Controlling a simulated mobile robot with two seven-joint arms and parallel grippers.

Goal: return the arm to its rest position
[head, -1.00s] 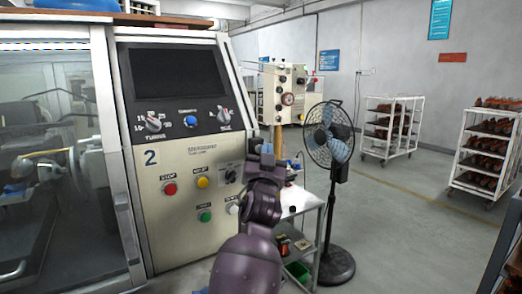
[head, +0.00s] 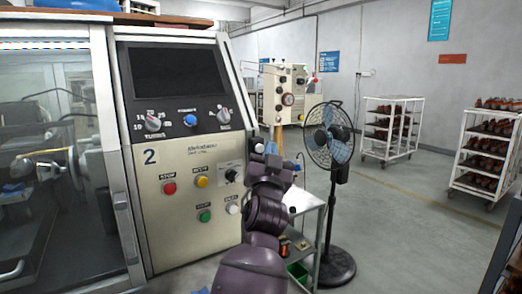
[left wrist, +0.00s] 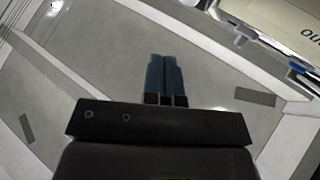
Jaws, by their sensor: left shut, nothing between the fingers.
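My left arm reaches up in the lower middle of the head view. Its gripper (head: 264,148) is in front of the right edge of the control panel (head: 180,235), near the black rotary knob and the white button. In the left wrist view the two blue fingers (left wrist: 165,78) lie side by side, shut with nothing between them. Behind the fingers is a blurred grey surface. I cannot tell whether the gripper touches anything. My right gripper is not in view.
The winding machine with its glass door (head: 50,190) stands at left. A small metal cart (head: 310,203) and a pedestal fan (head: 329,140) stand close to the right of my arm. White racks (head: 390,130) with parts stand farther right.

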